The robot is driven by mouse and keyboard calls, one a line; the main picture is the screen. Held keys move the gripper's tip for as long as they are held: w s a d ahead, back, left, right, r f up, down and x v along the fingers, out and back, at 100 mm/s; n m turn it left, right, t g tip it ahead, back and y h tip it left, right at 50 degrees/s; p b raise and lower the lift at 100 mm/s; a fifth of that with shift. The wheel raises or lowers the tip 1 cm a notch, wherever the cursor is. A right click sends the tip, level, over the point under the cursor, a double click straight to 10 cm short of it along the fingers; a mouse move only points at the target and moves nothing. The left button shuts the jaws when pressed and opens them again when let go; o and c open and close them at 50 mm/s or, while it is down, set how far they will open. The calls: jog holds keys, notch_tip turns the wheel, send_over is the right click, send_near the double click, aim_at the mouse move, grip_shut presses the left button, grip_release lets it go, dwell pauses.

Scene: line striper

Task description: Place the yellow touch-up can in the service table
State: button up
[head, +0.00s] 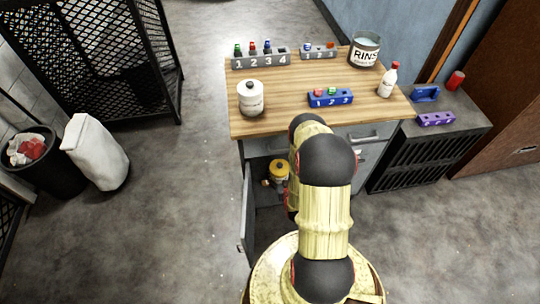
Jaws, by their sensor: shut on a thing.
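The yellow touch-up can (279,168) shows inside the open lower compartment of the service table (240,124), with a round yellow top and a dark centre. It looks upright. My arm reaches over the table's front and down to the compartment, and its wrist end is just right of the can. Whether the can's base touches the compartment floor cannot be told.
The compartment's door (246,215) stands open on the left. The wooden top carries a white jar (250,98), numbered racks (261,59), a blue rack (330,97), a rinse bucket (364,50) and a bottle (388,80). A dark cabinet (430,150) stands right.

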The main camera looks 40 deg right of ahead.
jog(key=w+d+b, duration=0.1)
jog(key=w+d, duration=0.1)
jog(key=w, duration=0.2)
jog(key=w+d+b, duration=0.1)
jog(key=w+d, duration=0.1)
jog(key=w, duration=0.2)
jog(key=w+d+b, duration=0.1)
jog(key=w+d, duration=0.1)
jog(key=w, duration=0.2)
jog(key=shift+b, duration=0.4)
jog(key=f, duration=0.1)
jog(key=f+b, duration=0.2)
jog(key=shift+w+d+f, duration=0.2)
jog(key=shift+w+f, duration=0.1)
jog(key=shift+f, duration=0.1)
jog(key=shift+r, duration=0.15)
jog(key=o, duration=1.2)
jog(key=shift+o, duration=0.2)
